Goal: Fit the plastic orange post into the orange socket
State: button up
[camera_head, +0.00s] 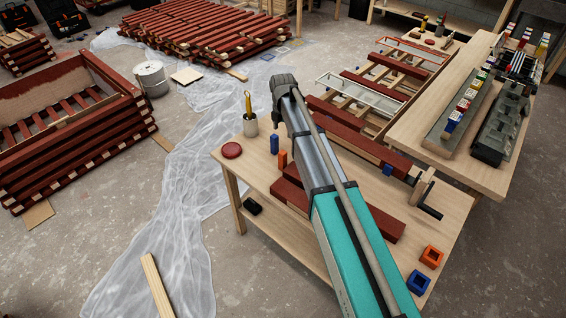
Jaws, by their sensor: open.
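The orange post (282,159) stands upright near the left end of the wooden table, just left of my arm. The orange socket (431,256) is a square block with a dark opening on top, near the table's right front edge. My gripper (283,90) is the dark end of my arm, seen small over the back of the table. It is open, apart from the orange post in the picture, with nothing visible in it. Its fingertips are hard to make out. My teal and grey arm crosses between post and socket and hides part of the table.
A blue post (274,145) stands close behind the orange post. A blue socket (418,282) sits just in front of the orange socket. A red disc (231,150) and a cup with a pencil (250,125) are at the left. Dark red battens (290,194) lie mid-table.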

aim_at(283, 152)
jog(key=shift+f+b, duration=3.6)
jog(key=shift+f, duration=0.25)
jog(key=shift+f+b, duration=2.6)
grip_shut()
